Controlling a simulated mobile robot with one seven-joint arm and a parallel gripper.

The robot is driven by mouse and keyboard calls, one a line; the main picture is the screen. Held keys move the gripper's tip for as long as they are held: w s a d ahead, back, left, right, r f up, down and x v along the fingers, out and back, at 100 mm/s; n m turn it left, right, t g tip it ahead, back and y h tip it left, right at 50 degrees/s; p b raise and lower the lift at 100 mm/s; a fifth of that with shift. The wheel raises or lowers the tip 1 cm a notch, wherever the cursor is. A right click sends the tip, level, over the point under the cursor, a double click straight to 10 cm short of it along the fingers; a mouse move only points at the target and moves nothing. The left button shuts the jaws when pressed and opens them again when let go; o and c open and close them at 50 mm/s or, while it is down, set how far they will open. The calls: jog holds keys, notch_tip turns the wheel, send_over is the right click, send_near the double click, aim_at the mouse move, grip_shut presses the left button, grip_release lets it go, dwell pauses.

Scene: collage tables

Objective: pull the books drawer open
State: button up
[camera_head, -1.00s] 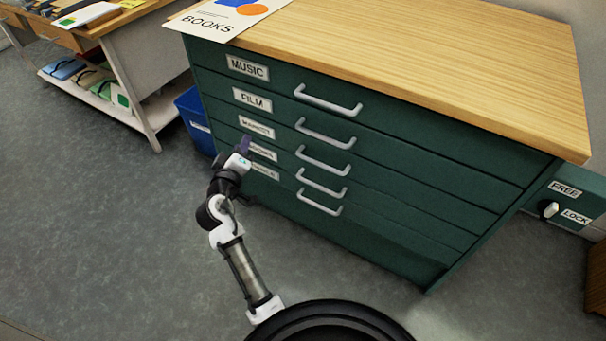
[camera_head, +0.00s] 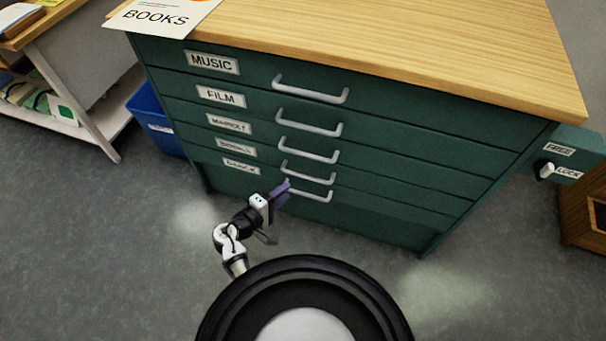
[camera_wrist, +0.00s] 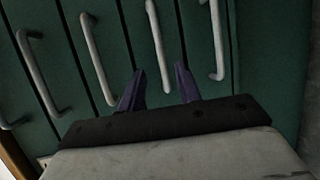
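The green cabinet (camera_head: 400,190) has five shut drawers with white labels and pale bar handles. The top labels read MUSIC, FILM and, less clearly, MARKET. The fourth label (camera_head: 236,147) and the lowest label (camera_head: 241,165) are too blurred to read surely, so I cannot tell which is books. My gripper (camera_head: 282,190) is in front of the lower drawers, by the left end of the lowest handle (camera_head: 310,192). In the wrist view its purple fingers (camera_wrist: 158,88) are apart and empty. The fourth handle (camera_wrist: 158,48) lies ahead between them; the lowest handle is to their right.
A BOOKS poster (camera_head: 157,18) lies on the wooden cabinet top (camera_head: 400,40). A blue bin (camera_head: 153,120) and a white shelf unit (camera_head: 95,75) stand left. A FREE/LOCK box (camera_head: 566,155) and a brown wooden box (camera_head: 585,215) are right. The floor in front is clear.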

aim_at(304, 175)
jog(key=x, duration=1)
jog(key=shift+w+d+f+p, duration=0.1)
jog(key=shift+w+d+p, duration=0.05)
jog(key=shift+w+p, duration=0.15)
jog(key=shift+s, duration=0.1)
grip_shut()
